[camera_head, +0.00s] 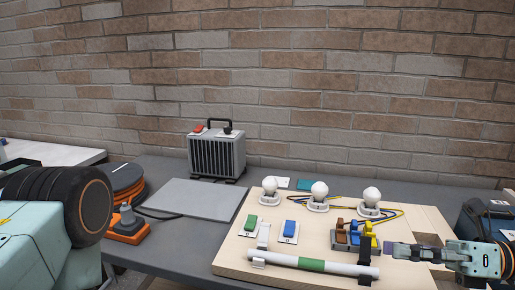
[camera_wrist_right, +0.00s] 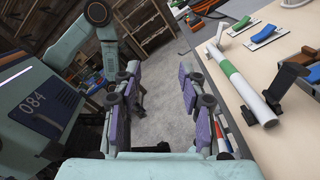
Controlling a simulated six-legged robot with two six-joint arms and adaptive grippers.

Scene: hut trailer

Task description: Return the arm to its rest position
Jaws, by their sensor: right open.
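My right gripper (camera_head: 400,252) comes in from the right in the head view, beside the right part of the wooden board (camera_head: 230,262). In the right wrist view my right gripper (camera_wrist_right: 160,85) has its two purple-padded fingers spread apart. Nothing is between them, and grey floor shows through the gap. The board (camera_wrist_right: 261,75) is to the right of the fingers in that view. My left gripper is not visible in the head view; only teal and black parts of my body show at the left.
The board carries a white tube with a green band (camera_head: 311,265), three bulbs (camera_head: 319,191), a green switch (camera_head: 250,224), a blue switch (camera_head: 289,229) and coloured levers (camera_head: 355,233). A grey heater-like box (camera_head: 217,155) stands behind. A dark case (camera_head: 480,220) is at the right.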

